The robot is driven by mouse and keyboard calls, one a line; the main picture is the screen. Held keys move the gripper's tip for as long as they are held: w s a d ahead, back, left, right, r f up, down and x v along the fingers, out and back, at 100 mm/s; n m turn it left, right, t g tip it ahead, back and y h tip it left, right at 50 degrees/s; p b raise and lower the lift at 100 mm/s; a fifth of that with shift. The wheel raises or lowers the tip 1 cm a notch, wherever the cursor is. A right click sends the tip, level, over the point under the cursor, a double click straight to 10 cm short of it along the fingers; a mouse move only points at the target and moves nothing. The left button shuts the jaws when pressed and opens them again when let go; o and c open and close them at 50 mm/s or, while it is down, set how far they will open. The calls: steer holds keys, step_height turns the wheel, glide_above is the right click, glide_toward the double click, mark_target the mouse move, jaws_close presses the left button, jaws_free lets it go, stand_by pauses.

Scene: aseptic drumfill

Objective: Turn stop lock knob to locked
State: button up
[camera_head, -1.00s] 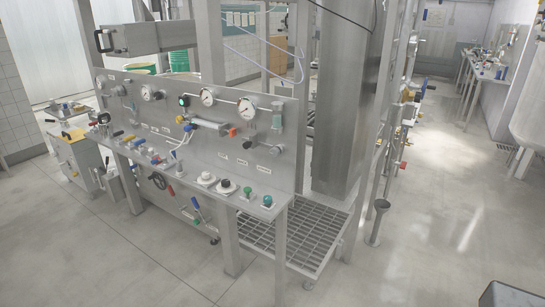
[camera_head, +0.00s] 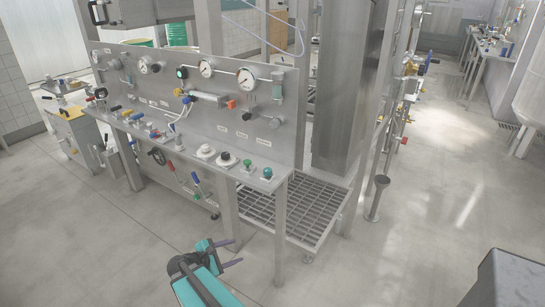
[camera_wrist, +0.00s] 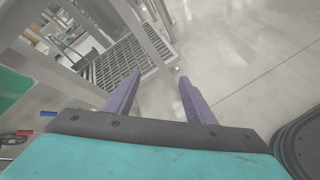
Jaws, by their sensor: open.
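My gripper (camera_head: 238,252) is open and empty in front of the steel panel stand, low over the floor. In the wrist view its two purple fingers (camera_wrist: 158,80) are apart with only floor and grating between them. Several knobs and buttons sit on the panel's front ledge: a white knob (camera_head: 204,152), a dark knob on a white base (camera_head: 224,159), a green button (camera_head: 247,165) and a teal-green knob (camera_head: 267,173). I cannot tell which is the stop lock knob or how it is turned; labels are too small to read. My gripper touches none of them.
The upright panel (camera_head: 225,115) carries gauges, valves and fittings. A steel grating (camera_head: 300,215) lies low at the right of the stand, beside a tall steel column (camera_head: 347,90). A funnel-topped pipe (camera_head: 376,195) stands farther right. The floor in front (camera_head: 130,250) is clear.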

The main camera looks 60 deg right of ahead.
steer(key=w+d+r+n+h+b, duration=0.1)
steer(key=d+r+n+h, duration=0.15)
steer(key=d+r, duration=0.45)
steer(key=w+d+r+n+h, duration=0.1)
steer(key=d+r+n+h, duration=0.15)
steer(key=d+r, duration=0.55)
steer(key=n+t+h+b, duration=0.1)
steer(key=n+h, duration=0.3)
steer(key=h, duration=0.2)
glide_toward(273, 125)
steer(key=v, duration=0.5)
steer(key=shift+s+d+r+t, duration=0.1)
steer(key=shift+s+r+t, duration=0.1)
steer(key=shift+s+t, duration=0.1)
steer(key=p+x, duration=0.4)
steer(key=x, duration=0.9)
steer(key=shift+d+r, duration=0.1)
steer(key=shift+d, duration=0.3)
steer(key=c, duration=1)
